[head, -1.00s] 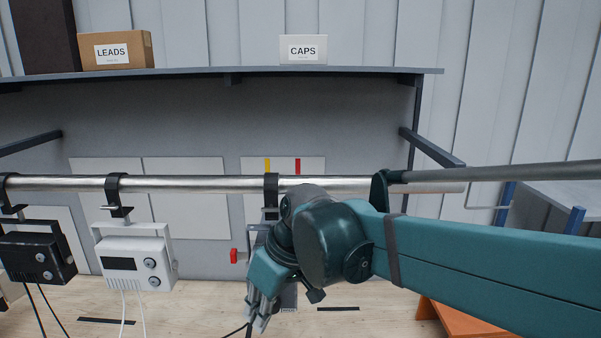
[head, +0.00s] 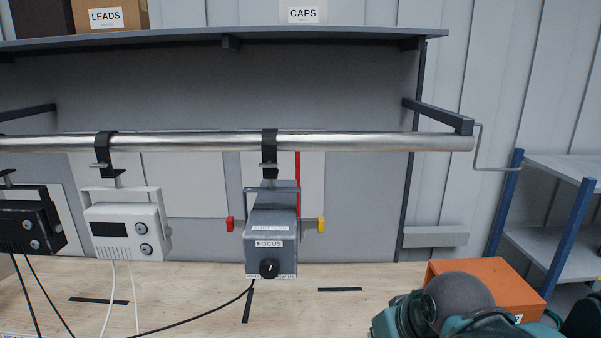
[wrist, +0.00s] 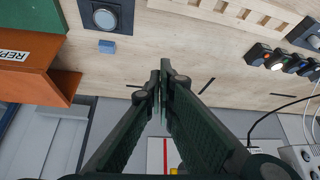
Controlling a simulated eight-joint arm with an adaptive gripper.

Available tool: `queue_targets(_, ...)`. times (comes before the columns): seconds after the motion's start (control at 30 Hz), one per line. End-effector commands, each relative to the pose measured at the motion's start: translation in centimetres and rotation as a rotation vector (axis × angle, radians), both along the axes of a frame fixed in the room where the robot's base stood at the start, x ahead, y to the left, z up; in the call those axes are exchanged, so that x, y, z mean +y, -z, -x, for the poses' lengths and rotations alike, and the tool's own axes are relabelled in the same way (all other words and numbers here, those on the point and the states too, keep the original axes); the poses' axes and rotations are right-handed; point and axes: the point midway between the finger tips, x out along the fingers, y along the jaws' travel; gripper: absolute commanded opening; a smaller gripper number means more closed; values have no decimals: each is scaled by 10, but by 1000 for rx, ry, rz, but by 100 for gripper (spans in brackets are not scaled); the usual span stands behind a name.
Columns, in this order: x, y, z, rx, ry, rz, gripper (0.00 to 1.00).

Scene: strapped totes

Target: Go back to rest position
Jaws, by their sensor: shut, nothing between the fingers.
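My gripper (wrist: 160,88) shows in the wrist view with its two dark fingers closed together, tips meeting, nothing between them. It is over the pale wooden bench (wrist: 200,50), apart from the objects on it. In the head view my teal and dark arm is at the bottom right, in front of the orange box; the fingertips cannot be made out there.
A white unit (head: 125,230) and a black unit (head: 30,230) hang to the left, with trailing cables. The orange box (head: 490,272) sits at bench right, beside a blue-posted rack (head: 505,205). A dark shelf (head: 330,38) is above. The bench below the FOCUS unit is mostly clear.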

Motion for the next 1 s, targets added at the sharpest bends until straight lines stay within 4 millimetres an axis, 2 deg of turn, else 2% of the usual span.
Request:
queue_targets(0.03,-12,18,5,-16,36,1,0)
queue_targets(0.1,-25,31,9,-39,79,2,0)
queue_targets(0.3,-51,55,18,-88,166,2,0)
queue_targets(0.5,-59,60,21,-103,192,3,0)
queue_targets(1.0,-59,59,21,-103,192,3,0)
